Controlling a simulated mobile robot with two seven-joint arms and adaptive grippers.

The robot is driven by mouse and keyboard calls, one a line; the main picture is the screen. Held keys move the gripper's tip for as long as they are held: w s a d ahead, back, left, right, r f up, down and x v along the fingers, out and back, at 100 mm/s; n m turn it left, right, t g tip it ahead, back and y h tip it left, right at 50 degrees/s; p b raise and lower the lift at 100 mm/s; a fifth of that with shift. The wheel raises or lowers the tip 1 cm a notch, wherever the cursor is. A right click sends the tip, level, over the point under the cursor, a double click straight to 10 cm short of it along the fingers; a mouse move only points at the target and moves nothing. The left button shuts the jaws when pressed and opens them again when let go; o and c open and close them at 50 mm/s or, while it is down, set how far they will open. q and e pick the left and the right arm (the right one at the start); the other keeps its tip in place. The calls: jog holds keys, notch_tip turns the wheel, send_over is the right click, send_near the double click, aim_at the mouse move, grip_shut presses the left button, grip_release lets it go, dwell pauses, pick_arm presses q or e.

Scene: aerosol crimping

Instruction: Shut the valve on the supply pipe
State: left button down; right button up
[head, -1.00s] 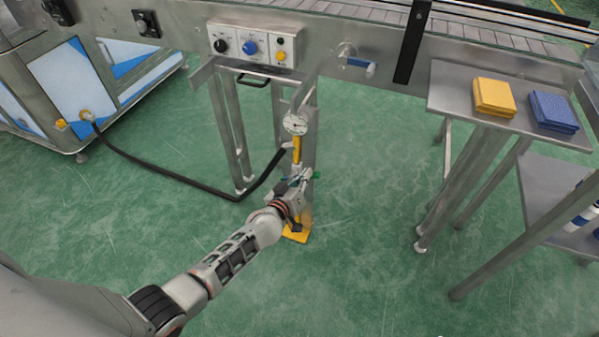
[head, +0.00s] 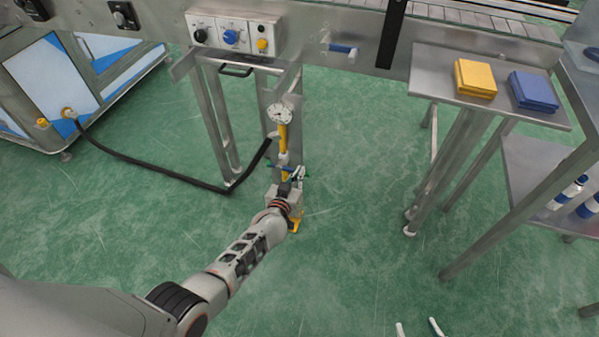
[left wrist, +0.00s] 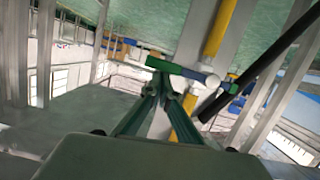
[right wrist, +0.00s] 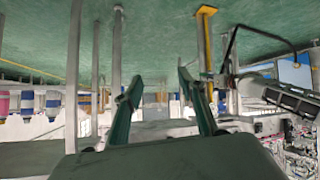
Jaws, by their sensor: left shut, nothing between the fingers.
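The yellow supply pipe (head: 283,136) stands upright below the conveyor, with a round white gauge (head: 280,114) on top. Its valve has a green handle (head: 274,167), lying across the pipe low down; the left wrist view shows this green bar (left wrist: 172,66) close up beside the white fitting. My left gripper (head: 299,174) is at the valve, partly hiding the pipe's lower part. Its fingertips (left wrist: 169,88) are together, empty and just by the green bar; I cannot tell whether they touch it. My right gripper (head: 418,328) is open and empty at the bottom edge, away from the pipe.
A black hose (head: 165,172) runs from the pipe to the machine at left. The control panel (head: 233,36) is above. A side table (head: 432,78) holds a yellow cloth stack (head: 475,77) and a blue one (head: 532,91). Green floor between is clear.

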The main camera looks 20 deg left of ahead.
dwell(0.4)
pick_arm(q)
notch_tip(320, 180, up, 6)
jog(key=p, duration=0.3)
jog(key=s+p, duration=0.4)
jog(key=s, duration=0.5)
jog(key=shift+s+a+r, duration=0.15)
jog(key=shift+s+r, duration=0.05)
jog(key=shift+s, duration=0.15)
pick_arm(e)
jog(key=shift+s+d+r+h, duration=0.15)
jog(key=shift+s+d+r, duration=0.2)
jog(key=shift+d, duration=0.3)
jog(key=shift+s+d+r+h, duration=0.2)
jog(key=shift+s+d, duration=0.15)
jog(key=shift+d, duration=0.25)
jog(key=shift+f, duration=0.15)
